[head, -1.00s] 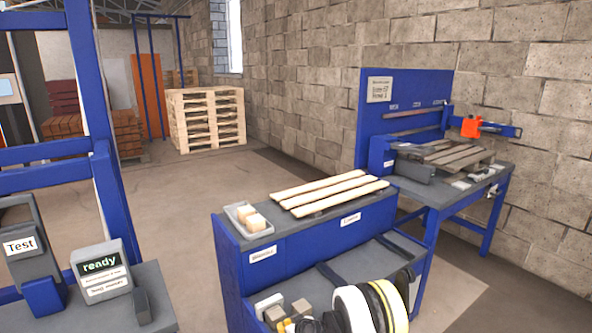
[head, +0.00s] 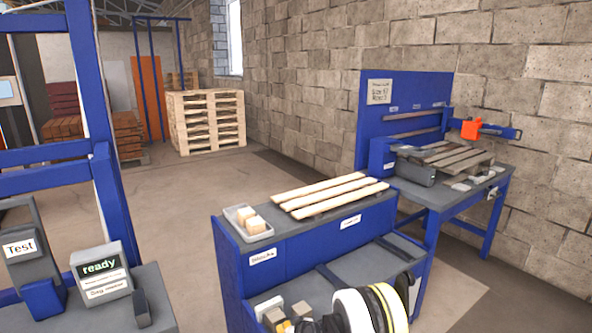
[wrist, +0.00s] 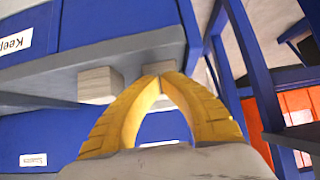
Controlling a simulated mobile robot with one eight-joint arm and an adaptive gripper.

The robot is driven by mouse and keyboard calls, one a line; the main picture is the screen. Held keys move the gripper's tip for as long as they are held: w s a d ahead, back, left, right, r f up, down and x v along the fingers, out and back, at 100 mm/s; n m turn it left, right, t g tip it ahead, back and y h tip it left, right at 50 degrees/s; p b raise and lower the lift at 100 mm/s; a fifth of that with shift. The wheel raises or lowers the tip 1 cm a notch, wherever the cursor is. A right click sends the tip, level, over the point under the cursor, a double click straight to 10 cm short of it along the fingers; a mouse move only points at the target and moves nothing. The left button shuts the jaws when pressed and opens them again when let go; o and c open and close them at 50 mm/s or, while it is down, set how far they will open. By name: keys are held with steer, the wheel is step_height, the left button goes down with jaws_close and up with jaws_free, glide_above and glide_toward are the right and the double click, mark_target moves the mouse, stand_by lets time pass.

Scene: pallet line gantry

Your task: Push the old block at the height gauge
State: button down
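My gripper (wrist: 160,80) has yellow fingers whose tips meet in the wrist view. No object shows between them. A pale wooden block (wrist: 98,86) sits left of the fingertips against a grey ledge (wrist: 130,55). A second block (wrist: 155,68) is right behind the tips and partly hidden; I cannot tell whether they touch it. In the head view, small blocks (head: 300,309) show at the front of the blue bench's lower shelf, beside a bit of yellow finger. I cannot tell which block is the old one, or pick out the height gauge for certain.
The blue bench (head: 320,250) carries pale slats (head: 330,192) and a tray (head: 242,230) with blocks. A second blue bench (head: 460,195) with a pallet (head: 445,158) stands behind, right. A "ready" box (head: 100,272) is at left. Open floor lies beyond.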

steer(key=shift+w+a, duration=0.45)
steer(key=shift+w, duration=0.2)
steer(key=shift+s, duration=0.1)
steer(key=s+d, duration=0.1)
steer(key=s, duration=0.1)
steer(key=s+d, duration=0.2)
steer(key=shift+s+d, duration=0.15)
steer(key=shift+s, duration=0.25)
steer(key=s+d+r+p, duration=0.2)
steer(key=s+r, duration=0.1)
steer(key=r, duration=0.7)
steer(key=shift+s+d, duration=0.15)
stand_by(0.4)
